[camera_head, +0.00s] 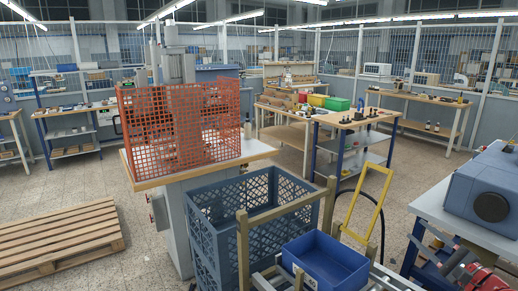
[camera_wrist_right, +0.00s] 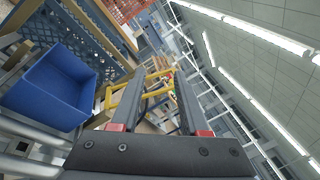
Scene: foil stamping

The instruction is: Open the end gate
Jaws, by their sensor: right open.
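The end gate appears to be a yellow tubular frame (camera_head: 386,190), standing raised at the far right end of the short roller stand in the head view. It also shows in the wrist view as yellow bars (camera_wrist_right: 112,97) ahead of and between my fingers. My right gripper (camera_wrist_right: 159,70) is open, its two dark fingers pointing toward the yellow frame with nothing clearly held between them. Whether a finger touches the frame cannot be told. My left gripper is in neither view.
A blue bin (camera_head: 327,262) sits on the stand, beside wooden posts and a rail (camera_head: 285,212). A dark blue lattice crate (camera_head: 205,235) stands left of it, below an orange mesh guard (camera_head: 180,125). A table with a blue machine (camera_head: 485,190) is at right. A pallet (camera_head: 60,240) lies left.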

